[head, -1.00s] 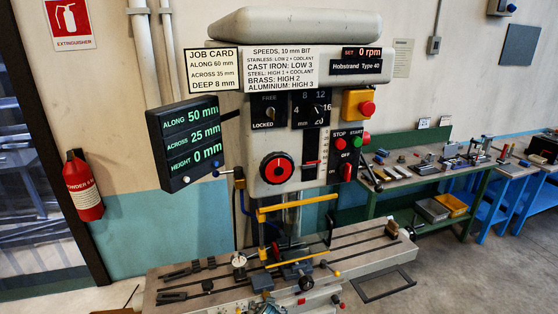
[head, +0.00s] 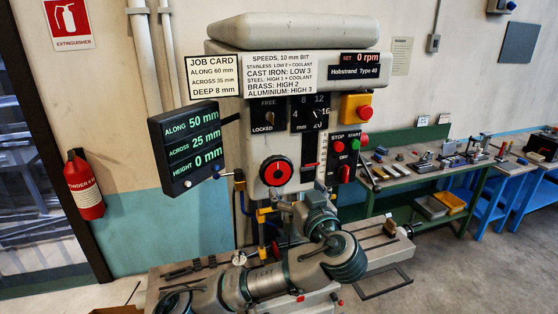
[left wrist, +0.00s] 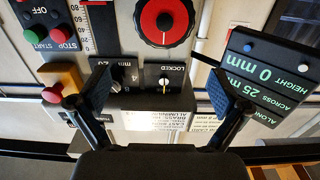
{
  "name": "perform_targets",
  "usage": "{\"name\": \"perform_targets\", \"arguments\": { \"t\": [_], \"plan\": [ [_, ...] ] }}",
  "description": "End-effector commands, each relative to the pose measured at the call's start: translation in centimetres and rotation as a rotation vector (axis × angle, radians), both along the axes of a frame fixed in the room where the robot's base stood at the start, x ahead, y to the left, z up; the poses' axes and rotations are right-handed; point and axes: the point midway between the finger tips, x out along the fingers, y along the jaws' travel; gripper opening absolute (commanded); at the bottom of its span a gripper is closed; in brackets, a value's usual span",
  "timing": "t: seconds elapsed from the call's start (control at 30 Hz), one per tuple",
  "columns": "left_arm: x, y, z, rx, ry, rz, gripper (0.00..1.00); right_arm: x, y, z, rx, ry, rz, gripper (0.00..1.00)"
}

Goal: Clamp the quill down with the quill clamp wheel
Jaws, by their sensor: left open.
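A red wheel with a black hub (head: 276,171) is on the front of the drill head, and it also shows at the top of the left wrist view (left wrist: 165,20). No label on it is readable. Above it in the head view is a black FREE/LOCKED panel (head: 267,115); in the left wrist view this panel (left wrist: 164,82) shows upside down, between the fingers. I cannot tell surely which way its pointer faces. My left gripper (head: 301,196) is open and empty, in front of the machine just below and right of the wheel. In the left wrist view its fingers (left wrist: 158,90) stand apart, touching nothing visible.
A display box (head: 187,148) juts out left of the head. Stop and start buttons (head: 345,137) and a yellow box with a red button (head: 359,105) are at right. The machine table (head: 372,238) lies below, partly behind my arm. A tool bench (head: 410,172) stands at right.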

Motion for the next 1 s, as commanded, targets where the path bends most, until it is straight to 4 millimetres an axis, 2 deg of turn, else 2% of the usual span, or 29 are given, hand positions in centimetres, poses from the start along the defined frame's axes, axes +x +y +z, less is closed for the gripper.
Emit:
{"name": "perform_targets", "arguments": {
  "t": [0.03,0.3,0.5,0.7,0.97,1.0],
  "plan": [
    [1.2,0.6,0.4,0.002,0.003,0.006,1.00,0.0,-0.2,0.9,-0.002,0.000,0.001,0.38],
    [7.2,2.7,0.5,0.001,0.003,0.005,1.00,0.1,-0.6,3.5,-0.007,-0.002,0.002,0.38],
    [10.5,3.4,0.4,0.003,0.002,0.001,1.00,0.2,-0.6,4.9,-0.007,-0.002,0.002,0.38],
    [11.9,3.8,0.2,0.002,0.001,0.000,1.00,0.2,-0.6,5.3,-0.007,-0.002,0.002,0.38],
    [12.1,3.9,0.0,0.001,0.000,-0.002,1.00,0.2,-0.6,5.3,-0.007,-0.002,0.002,0.38],
    [12.1,3.9,0.0,0.001,0.000,-0.002,0.95,0.2,-0.6,5.3,-0.007,-0.002,0.002,0.38]
  ]
}}
